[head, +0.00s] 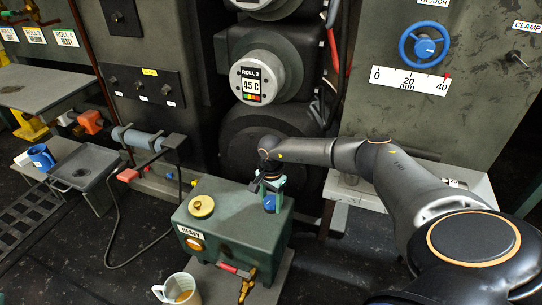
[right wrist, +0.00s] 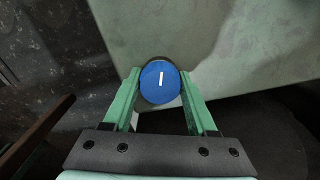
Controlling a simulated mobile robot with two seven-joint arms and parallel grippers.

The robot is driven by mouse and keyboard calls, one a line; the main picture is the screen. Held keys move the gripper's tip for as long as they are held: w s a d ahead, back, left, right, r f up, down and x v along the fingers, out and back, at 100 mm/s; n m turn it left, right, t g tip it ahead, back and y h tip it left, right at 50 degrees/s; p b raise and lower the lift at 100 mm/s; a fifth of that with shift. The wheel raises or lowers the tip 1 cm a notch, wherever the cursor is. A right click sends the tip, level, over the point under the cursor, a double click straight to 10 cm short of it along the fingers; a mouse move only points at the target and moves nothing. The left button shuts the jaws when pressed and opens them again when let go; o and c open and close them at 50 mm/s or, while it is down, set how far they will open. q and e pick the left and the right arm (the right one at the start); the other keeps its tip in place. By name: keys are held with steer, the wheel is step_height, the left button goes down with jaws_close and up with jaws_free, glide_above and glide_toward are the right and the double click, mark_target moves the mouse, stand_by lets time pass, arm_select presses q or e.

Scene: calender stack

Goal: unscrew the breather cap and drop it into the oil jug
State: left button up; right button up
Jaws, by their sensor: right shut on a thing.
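The breather cap, a round blue cap (head: 270,203) with a white line on top, is at the top of the green oil tank (head: 215,222), towards its right end. My right gripper (head: 271,188) is shut on it from above. In the right wrist view the blue cap (right wrist: 161,82) sits between the two green fingertips (right wrist: 160,84). Whether the cap still touches the tank is hard to tell. My left gripper is not in view.
A yellow cap (head: 201,206) sits on the tank's left side. A brass tap (head: 246,285) with a red handle sticks out at the tank's front. A blue mug (head: 41,156) and a grey tray (head: 85,166) are at the left. Machine rolls stand behind the tank.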

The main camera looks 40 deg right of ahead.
steer(key=shift+n, duration=1.1)
steer(key=shift+n, duration=1.1)
steer(key=shift+n, duration=1.1)
